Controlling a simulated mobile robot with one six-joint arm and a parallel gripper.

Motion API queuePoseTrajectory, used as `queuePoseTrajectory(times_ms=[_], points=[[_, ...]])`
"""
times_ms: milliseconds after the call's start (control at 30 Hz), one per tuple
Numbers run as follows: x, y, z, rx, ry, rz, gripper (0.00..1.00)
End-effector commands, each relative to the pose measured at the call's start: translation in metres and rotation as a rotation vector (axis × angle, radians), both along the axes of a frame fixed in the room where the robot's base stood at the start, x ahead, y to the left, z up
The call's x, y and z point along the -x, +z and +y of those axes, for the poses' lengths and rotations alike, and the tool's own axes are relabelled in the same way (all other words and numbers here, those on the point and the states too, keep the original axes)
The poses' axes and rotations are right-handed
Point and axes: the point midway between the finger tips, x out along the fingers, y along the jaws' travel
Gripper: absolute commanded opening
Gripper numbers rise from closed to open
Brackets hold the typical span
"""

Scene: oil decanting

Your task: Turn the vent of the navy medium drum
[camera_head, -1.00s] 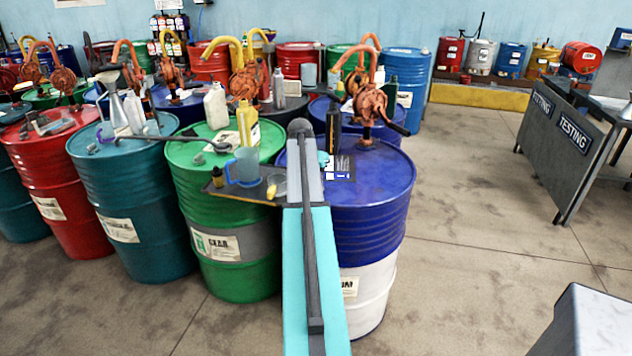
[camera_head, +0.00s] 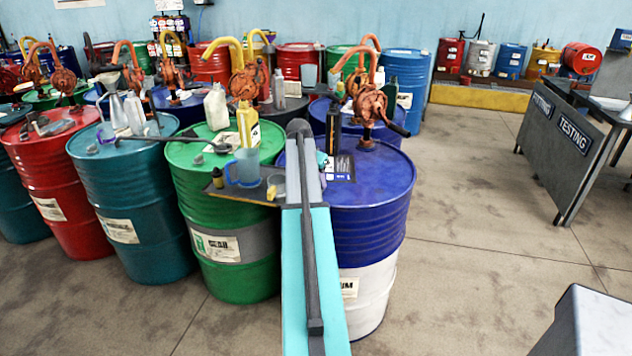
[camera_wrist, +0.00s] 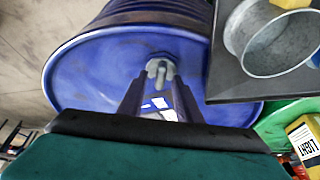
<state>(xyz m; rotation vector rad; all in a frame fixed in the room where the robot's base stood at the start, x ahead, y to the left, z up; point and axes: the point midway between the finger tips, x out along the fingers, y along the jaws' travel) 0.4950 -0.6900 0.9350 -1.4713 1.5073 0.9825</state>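The navy drum (camera_head: 372,225) has a blue upper part and a white lower part; it stands upright in front of me, partly behind my arm. In the wrist view its blue lid (camera_wrist: 95,70) fills the middle. The vent (camera_wrist: 161,70) is a small grey knobbed fitting near the lid's edge; my arm hides it in the head view. My gripper (camera_wrist: 160,84) reaches over the lid, its two dark fingers apart with their tips close to either side of the vent. Lid and a white label show between the fingers. I cannot tell whether they touch the vent.
A dark tray (camera_head: 250,192) holds a blue jug (camera_head: 244,167) and a metal cup (camera_wrist: 275,40) left of my arm. A rust-red hand pump (camera_head: 369,104) and a dark bottle (camera_head: 333,128) stand on the navy lid. A green drum (camera_head: 225,270) stands left.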

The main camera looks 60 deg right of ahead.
Motion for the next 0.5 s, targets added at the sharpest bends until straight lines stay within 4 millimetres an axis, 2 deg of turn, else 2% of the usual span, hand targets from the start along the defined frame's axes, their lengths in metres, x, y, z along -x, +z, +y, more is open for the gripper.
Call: queuePoseTrajectory(times_ms=[267, 500], points=[[0.0, 0.006, 0.003, 0.0, 0.001, -0.001, 0.31], [0.0, 0.027, 0.012, 0.001, 0.002, -0.001, 0.31]])
